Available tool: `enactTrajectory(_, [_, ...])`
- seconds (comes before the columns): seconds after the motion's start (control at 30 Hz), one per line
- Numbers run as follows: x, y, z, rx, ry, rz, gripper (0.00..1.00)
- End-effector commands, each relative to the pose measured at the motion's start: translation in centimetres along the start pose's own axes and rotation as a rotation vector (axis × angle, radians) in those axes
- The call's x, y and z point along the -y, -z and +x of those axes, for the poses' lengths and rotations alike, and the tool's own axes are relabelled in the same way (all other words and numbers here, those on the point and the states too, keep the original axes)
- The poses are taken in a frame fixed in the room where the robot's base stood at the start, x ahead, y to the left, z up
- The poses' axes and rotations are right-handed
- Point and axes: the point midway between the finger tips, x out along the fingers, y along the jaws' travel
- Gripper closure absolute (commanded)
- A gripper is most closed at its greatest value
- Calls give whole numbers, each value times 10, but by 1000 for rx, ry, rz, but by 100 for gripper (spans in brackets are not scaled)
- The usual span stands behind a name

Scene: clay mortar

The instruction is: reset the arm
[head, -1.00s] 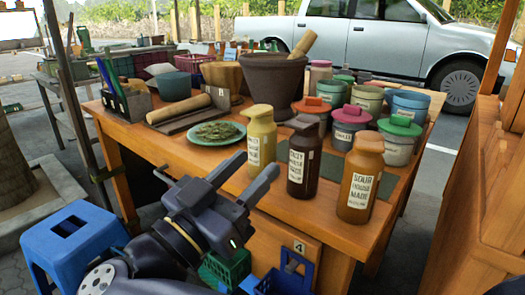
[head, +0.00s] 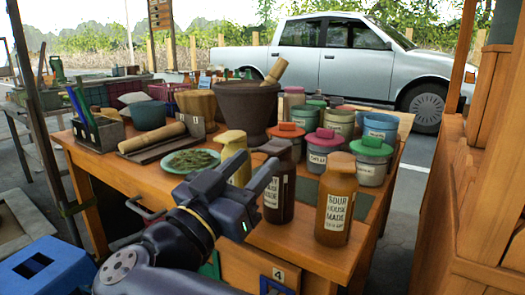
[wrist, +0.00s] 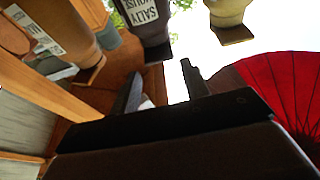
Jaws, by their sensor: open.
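My gripper (head: 251,166) is open with nothing between its fingers. In the head view it is in front of the table's near edge and overlaps the yellow bottle (head: 234,142) and part of the dark brown bottle (head: 281,195). No contact with them can be made out. An orange-brown bottle (head: 336,205) stands to the right. In the wrist view the two fingers of my gripper (wrist: 162,88) are apart, and the picture looks upside down. The dark bottle (wrist: 146,18) shows there beyond the fingers.
The wooden table (head: 310,245) carries a clay mortar (head: 243,112) with a pestle, a green plate (head: 191,161), a rolling pin (head: 152,138) and several lidded tubs. A blue stool (head: 40,268) stands at the lower left. A wooden cabinet (head: 480,190) is at the right.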

Motion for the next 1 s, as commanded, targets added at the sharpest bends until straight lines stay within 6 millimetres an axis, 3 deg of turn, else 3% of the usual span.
enactTrajectory(0.13, [-1,-1,21,-1,-4,1,56])
enactTrajectory(0.33, [0,0,37,-2,-1,0,56])
enactTrajectory(0.8, [0,0,35,8,1,0,56])
enactTrajectory(1.0, [1,1,21,-1,5,1,56])
